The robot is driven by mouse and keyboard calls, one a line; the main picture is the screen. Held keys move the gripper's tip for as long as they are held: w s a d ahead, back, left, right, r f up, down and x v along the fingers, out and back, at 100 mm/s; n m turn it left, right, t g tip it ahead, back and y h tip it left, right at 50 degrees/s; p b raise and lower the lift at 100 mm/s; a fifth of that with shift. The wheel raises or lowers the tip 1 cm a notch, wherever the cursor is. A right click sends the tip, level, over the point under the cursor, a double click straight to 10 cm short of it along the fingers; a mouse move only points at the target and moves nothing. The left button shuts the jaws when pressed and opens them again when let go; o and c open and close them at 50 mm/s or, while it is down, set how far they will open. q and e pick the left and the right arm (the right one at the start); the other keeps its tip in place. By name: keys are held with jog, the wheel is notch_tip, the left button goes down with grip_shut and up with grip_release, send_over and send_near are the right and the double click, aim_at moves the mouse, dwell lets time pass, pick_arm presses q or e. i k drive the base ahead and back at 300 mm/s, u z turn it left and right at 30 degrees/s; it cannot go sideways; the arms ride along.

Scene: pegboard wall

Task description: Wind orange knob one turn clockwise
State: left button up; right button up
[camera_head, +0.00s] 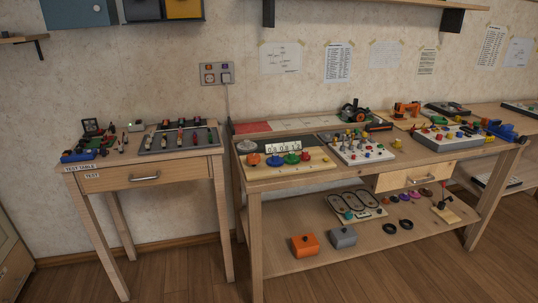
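The orange knob (253,159) is small and round. It sits at the left end of a light wooden board (305,166) on the left part of the larger workbench. Blue, green and red knobs stand in a row to its right. A white strip with dark markings (284,147) stands behind the knobs. Any pointer or mark on the orange knob is too small to make out. Neither of my grippers shows in the head view, and nothing is seen touching the knob.
A smaller table (150,178) with tools stands to the left, with a gap between it and the workbench (350,178). A white board of colored knobs (357,150) lies right of the knob board. The lower shelf (375,245) holds orange and grey boxes. Wooden floor is clear in front.

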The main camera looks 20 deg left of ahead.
aim_at(253, 159)
jog(key=z, duration=0.55)
jog(key=i, duration=0.9)
jog(key=u, duration=0.4)
jog(key=i, duration=0.8)
jog(key=u, duration=0.9)
